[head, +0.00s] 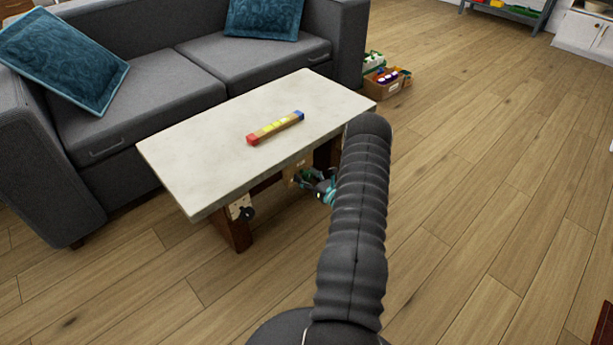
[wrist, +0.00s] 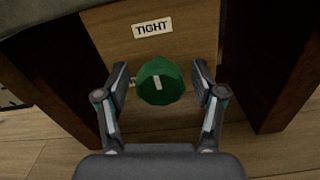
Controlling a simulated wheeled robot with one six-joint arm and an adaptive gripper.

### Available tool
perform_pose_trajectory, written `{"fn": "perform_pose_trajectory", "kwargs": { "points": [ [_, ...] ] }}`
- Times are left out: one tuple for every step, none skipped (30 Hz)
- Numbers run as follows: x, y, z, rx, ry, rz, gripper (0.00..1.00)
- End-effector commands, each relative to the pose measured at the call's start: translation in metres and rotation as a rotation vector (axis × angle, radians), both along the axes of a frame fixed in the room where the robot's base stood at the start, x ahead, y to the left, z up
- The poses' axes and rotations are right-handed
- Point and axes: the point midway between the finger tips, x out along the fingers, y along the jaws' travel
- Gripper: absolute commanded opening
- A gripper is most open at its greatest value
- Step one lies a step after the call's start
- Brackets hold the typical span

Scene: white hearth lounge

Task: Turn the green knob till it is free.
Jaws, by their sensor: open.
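The green knob (wrist: 160,82) is in the wrist view, on a wooden panel (wrist: 188,40) under the table. It is round, with a pale line on its face that stands near upright, tilted slightly. A label reading "TIGHT" (wrist: 152,28) is above it. My gripper (wrist: 163,80) is open, with one finger on each side of the knob. A gap shows between each finger and the knob. In the head view my gripper (head: 322,185) is below the table's front edge, partly behind my arm, and the green knob is hard to make out there.
The pale tabletop (head: 200,165) overhangs the panel, with dark wooden legs on both sides. A black knob (head: 247,212) on a pale plate is at the table's left end. A coloured bar (head: 275,128) lies on top. The floor at right is clear.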

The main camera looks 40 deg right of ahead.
Motion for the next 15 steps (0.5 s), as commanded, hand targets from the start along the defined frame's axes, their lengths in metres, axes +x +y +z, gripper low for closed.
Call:
{"fn": "perform_pose_trajectory", "kwargs": {
  "points": [
    [-0.0001,-0.0001,-0.0001,0.0,0.0,0.0,0.68],
    [-0.0002,-0.0001,-0.0001,0.0,0.0,0.0,0.68],
    [-0.0002,-0.0001,-0.0001,0.0,0.0,0.0,0.68],
    [-0.0002,-0.0001,-0.0001,0.0,0.0,0.0,0.61],
    [-0.0003,-0.0001,-0.0001,0.0,0.0,0.0,0.53],
    [-0.0003,-0.0001,-0.0001,0.0,0.0,0.0,0.43],
    [-0.0003,-0.0001,-0.0001,0.0,0.0,0.0,0.36],
    [-0.0004,-0.0001,-0.0001,0.0,0.0,0.0,0.28],
    [-0.0004,-0.0001,0.0,0.0,0.0,0.0,0.18],
    [-0.0004,-0.0001,0.0,0.0,0.0,0.0,0.11],
    [-0.0004,-0.0001,0.0,0.0,0.0,0.0,0.07],
    [-0.0003,-0.0001,0.0,0.0,0.0,0.0,0.07],
    [-0.0003,-0.0001,0.0,-0.001,0.0,0.0,0.07],
    [-0.0003,-0.0001,-0.0001,-0.001,0.0,0.0,0.07],
    [-0.0003,-0.0001,-0.0002,-0.002,0.0,0.0,0.07]
  ]
}}
